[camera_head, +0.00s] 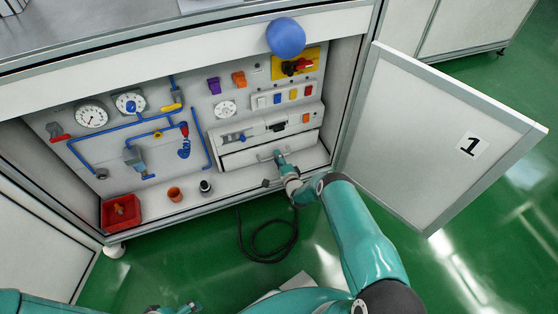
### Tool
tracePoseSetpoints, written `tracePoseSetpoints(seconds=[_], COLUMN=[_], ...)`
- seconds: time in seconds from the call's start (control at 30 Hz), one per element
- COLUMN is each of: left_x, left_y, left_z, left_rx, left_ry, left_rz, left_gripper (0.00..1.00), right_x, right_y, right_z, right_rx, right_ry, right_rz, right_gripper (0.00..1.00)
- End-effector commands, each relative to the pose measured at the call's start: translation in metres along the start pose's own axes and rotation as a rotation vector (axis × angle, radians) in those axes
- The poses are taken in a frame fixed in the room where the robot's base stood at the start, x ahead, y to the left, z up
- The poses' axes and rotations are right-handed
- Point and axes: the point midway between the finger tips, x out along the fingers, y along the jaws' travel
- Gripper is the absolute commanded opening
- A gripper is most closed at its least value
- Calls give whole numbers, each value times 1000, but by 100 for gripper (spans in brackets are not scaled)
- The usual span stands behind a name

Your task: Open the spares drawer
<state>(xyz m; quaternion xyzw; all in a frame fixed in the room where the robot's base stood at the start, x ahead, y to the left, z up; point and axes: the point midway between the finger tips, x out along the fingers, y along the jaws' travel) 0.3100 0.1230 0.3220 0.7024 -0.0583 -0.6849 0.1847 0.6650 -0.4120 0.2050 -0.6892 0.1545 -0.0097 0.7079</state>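The spares drawer (240,159) is a wide white front low in the open cabinet, with a pale bar handle (264,157). It looks closed. My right gripper (279,154) reaches in from the lower right, with its tip at the right part of the handle. The fingers are small and partly hide the handle, so I cannot tell whether they grip it. My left gripper (178,309) is at the bottom edge, far from the drawer and partly cut off; its finger state is unclear.
The cabinet door (420,130), marked 1, stands open on the right. A red bin (121,212), an orange cup (175,194) and a dark-topped small item (205,187) stand on the cabinet floor. A black cable (265,256) lies on the green floor.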

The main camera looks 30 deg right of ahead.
Motion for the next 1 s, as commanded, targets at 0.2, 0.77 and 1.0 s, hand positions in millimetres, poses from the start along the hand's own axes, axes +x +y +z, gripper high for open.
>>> tracePoseSetpoints(seconds=[0.2,0.77,1.0], left_x=[7,7,7], left_y=[-3,-2,-1], left_z=[0,0,1], left_rx=[0,0,5], left_ry=[0,0,-2], left_rz=[0,0,0], left_gripper=[84,84,84], right_x=[12,12,13], right_y=[0,0,1], right_z=[0,-1,-12], right_rx=[-1,0,-1], right_ry=[1,2,7], right_rz=[1,2,2], right_gripper=[37,0,0])
